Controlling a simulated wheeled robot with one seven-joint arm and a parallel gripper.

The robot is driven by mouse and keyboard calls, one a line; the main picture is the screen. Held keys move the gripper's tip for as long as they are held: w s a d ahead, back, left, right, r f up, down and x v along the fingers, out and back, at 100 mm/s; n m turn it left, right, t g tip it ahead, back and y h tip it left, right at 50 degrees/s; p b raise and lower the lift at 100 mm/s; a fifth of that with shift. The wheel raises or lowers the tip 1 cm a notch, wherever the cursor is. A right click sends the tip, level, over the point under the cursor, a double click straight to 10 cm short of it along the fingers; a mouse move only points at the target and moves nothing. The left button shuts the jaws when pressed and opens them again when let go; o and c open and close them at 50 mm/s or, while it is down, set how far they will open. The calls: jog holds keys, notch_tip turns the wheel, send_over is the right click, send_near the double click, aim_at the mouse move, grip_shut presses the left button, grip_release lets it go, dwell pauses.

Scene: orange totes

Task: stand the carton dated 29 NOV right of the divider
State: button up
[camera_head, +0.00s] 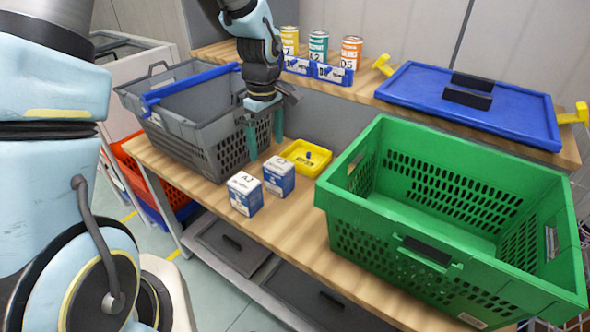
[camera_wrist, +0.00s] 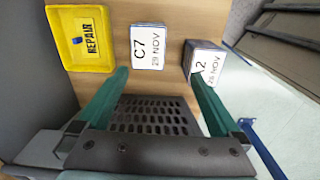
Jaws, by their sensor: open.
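The carton marked C7, 29 NOV (camera_wrist: 147,47) stands upright on the wooden bench; in the head view it is the right one of two blue-and-white cartons (camera_head: 279,176). The other carton, marked A2 (camera_head: 245,194), stands beside it to the left; its date in the wrist view (camera_wrist: 205,60) is hard to read. My gripper (camera_head: 265,132) is open and empty, with teal fingers pointing down beside the grey crate (camera_head: 190,145), behind the cartons. A blue bar (camera_head: 190,84) crosses the grey crate's top; I cannot tell if it is the divider. The crate's floor is mostly hidden.
A yellow REPAIR tray (camera_head: 318,166) sits behind the cartons, and a large empty green crate (camera_head: 350,200) stands to the right. Bench between cartons and green crate is clear.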

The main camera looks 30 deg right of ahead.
aim_at(280, 164)
jog(key=d, duration=0.2)
jog(key=f, duration=0.1)
jog(key=shift+s+d, duration=0.4)
notch_tip(280, 164, down, 5)
jog(key=shift+r+p, duration=0.15)
jog(key=shift+p, duration=0.45)
jog(key=shift+w+a+f+p, duration=0.1)
jog(key=shift+f+p, duration=0.45)
jog(key=shift+f, duration=0.9)
jog(key=shift+w+f+p, duration=0.1)
jog(key=shift+f+p, duration=0.45)
jog(key=shift+f, duration=0.85)
grip_shut()
